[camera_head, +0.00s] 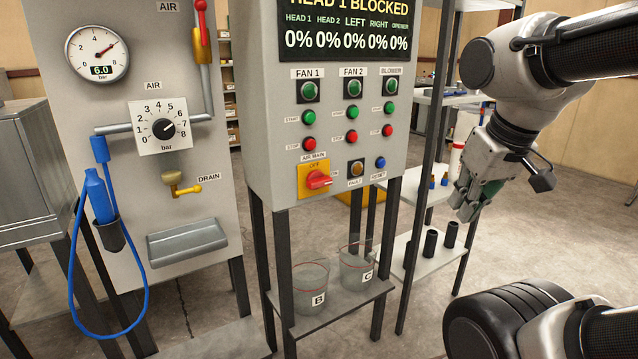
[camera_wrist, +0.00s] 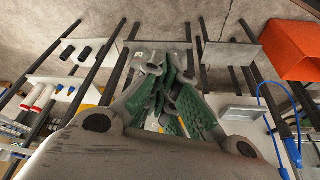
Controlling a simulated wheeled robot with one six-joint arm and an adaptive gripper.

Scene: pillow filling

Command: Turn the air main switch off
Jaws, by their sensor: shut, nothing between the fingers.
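The air main switch (camera_head: 319,180) is a red rotary knob on a yellow plate at the lower left of the grey control panel. "OFF" is printed at the top of the plate and the label "AIR MAIN" sits above it. The knob's handle lies roughly sideways, towards the right side of the plate, not up at OFF. My gripper (camera_head: 467,208) is well to the right of the panel, in the air in front of the shelves, pointing down and apart from the switch. In the wrist view my gripper's green-padded fingers (camera_wrist: 172,75) are shut and empty. I cannot make out the switch there.
The control panel (camera_head: 262,110) has start and stop buttons and an amber fault lamp (camera_head: 356,168) right of the switch. Bins B (camera_head: 311,285) and C (camera_head: 356,268) stand below. A rack post (camera_head: 432,120) stands between panel and gripper. The gauge (camera_head: 97,53) reads 6.0 bar.

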